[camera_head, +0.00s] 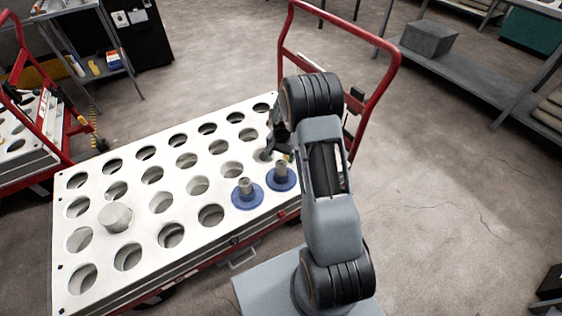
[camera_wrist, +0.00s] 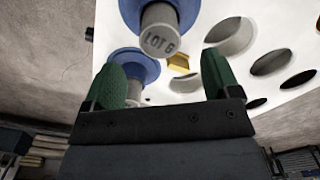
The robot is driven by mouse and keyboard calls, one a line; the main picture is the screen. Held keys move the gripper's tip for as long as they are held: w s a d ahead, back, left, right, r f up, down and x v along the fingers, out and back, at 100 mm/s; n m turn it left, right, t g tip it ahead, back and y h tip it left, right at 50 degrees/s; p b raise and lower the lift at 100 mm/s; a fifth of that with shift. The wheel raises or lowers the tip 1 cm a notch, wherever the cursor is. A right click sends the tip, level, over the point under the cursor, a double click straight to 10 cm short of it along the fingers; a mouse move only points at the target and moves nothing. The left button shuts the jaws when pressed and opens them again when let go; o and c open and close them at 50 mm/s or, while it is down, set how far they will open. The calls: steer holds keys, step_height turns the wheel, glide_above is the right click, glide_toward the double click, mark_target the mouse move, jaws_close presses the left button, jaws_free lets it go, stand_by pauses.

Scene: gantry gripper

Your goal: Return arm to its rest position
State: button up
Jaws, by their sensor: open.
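My arm (camera_head: 325,170) reaches over the right end of a white trolley top (camera_head: 140,185) with rows of round holes. My gripper (camera_head: 270,152) is partly hidden by the arm in the head view. In the wrist view its two green fingers (camera_wrist: 163,78) are spread apart, open. Two grey posts with blue flanges stand on the trolley top near its front right, one nearer (camera_head: 246,193) and one beside my arm (camera_head: 280,177). In the wrist view one post marked "LOT 6" (camera_wrist: 160,38) shows beyond the fingers, and another blue flange (camera_wrist: 122,60) is partly behind the left finger.
A white cylinder (camera_head: 115,217) sits at a hole on the left. A red handle frame (camera_head: 385,75) rises behind my arm. Another red trolley (camera_head: 35,150) stands at the left, shelves (camera_head: 470,75) at the upper right.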

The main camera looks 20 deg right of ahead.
steer(key=s+a+r+n+t+p, duration=0.1)
steer(key=s+a+r+n+p, duration=0.2)
steer(key=r, duration=1.1)
steer(key=s+a+r+n+t+p, duration=0.1)
steer(key=s+a+r+n+p, duration=0.2)
steer(key=s+r+p, duration=0.7)
steer(key=s+a+r+n+t+p, duration=0.1)
steer(key=s+a+r+n+p, duration=0.3)
steer(key=r, duration=1.6)
steer(key=s+a+p, duration=0.1)
steer(key=s+p, duration=0.2)
steer(key=s, duration=0.2)
steer(key=shift+t, duration=0.3)
steer(key=shift+r, duration=0.1)
